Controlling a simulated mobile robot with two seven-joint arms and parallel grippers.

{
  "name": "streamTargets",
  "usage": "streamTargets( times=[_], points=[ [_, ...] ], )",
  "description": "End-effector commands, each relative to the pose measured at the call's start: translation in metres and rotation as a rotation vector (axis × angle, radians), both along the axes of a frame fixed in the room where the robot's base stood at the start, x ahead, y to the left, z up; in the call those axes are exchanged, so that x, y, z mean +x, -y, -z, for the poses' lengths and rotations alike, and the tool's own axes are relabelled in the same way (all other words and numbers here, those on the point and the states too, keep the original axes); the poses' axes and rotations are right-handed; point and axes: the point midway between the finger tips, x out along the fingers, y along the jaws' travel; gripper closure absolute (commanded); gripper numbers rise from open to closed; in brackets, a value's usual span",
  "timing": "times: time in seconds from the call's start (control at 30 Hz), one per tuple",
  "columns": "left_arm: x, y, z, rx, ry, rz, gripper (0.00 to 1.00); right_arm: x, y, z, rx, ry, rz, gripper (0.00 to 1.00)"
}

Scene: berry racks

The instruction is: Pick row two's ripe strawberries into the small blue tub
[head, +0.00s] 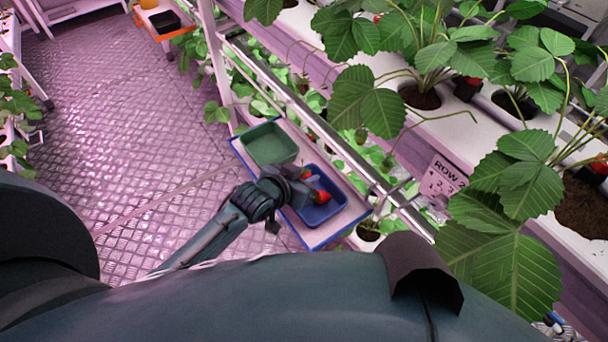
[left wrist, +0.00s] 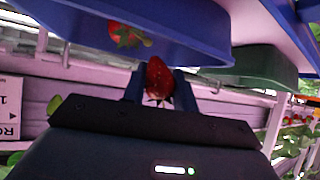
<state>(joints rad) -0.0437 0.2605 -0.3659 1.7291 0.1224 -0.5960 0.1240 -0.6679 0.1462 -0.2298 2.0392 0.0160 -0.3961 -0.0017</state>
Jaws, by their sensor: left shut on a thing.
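My left gripper (head: 308,182) is shut on a red strawberry (left wrist: 158,77), held by its fingertips beside the small blue tub's rim. The blue tub (head: 340,210) also shows in the left wrist view (left wrist: 190,37). Another red strawberry (left wrist: 125,34) lies in the tub. Row two's planter (head: 400,125) carries the ROW 2 sign (head: 443,178). Red berries show there among leaves, one at the middle (head: 472,81) and one at the right edge (head: 599,166).
A green tub (head: 270,145) stands beside the blue tub on a blue-edged shelf (head: 322,239). A metal rail (head: 310,118) runs between the shelf and the row. Large leaves (head: 510,250) overhang at right. The floor at left (head: 130,110) is clear.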

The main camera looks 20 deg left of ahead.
Motion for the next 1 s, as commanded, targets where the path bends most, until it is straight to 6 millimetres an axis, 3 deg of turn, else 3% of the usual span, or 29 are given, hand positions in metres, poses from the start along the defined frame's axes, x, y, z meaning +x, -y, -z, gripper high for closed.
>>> streamTargets(
  times=[0.33,0.37,0.6,0.8,1.0],
  points=[
    [0.0001,-0.0002,-0.0009,0.000,0.001,0.000,0.79,-0.0026,0.0026,0.0026,-0.013,-0.005,-0.011,0.64],
    [0.0001,-0.0002,-0.0009,0.000,0.001,0.000,0.69,-0.0026,0.0026,0.0027,-0.013,-0.005,-0.011,0.64],
    [0.0002,-0.0002,-0.0009,0.000,0.001,0.000,0.49,-0.0023,0.0023,0.0032,-0.012,-0.007,-0.010,0.64],
    [0.0001,-0.0002,-0.0008,0.000,0.001,0.000,0.46,0.0008,0.0017,0.0017,-0.009,0.000,-0.006,0.64],
    [0.0000,-0.0001,-0.0007,0.000,0.000,0.000,0.30,0.0029,0.0016,0.0005,-0.008,0.003,-0.005,0.64]
  ],
)
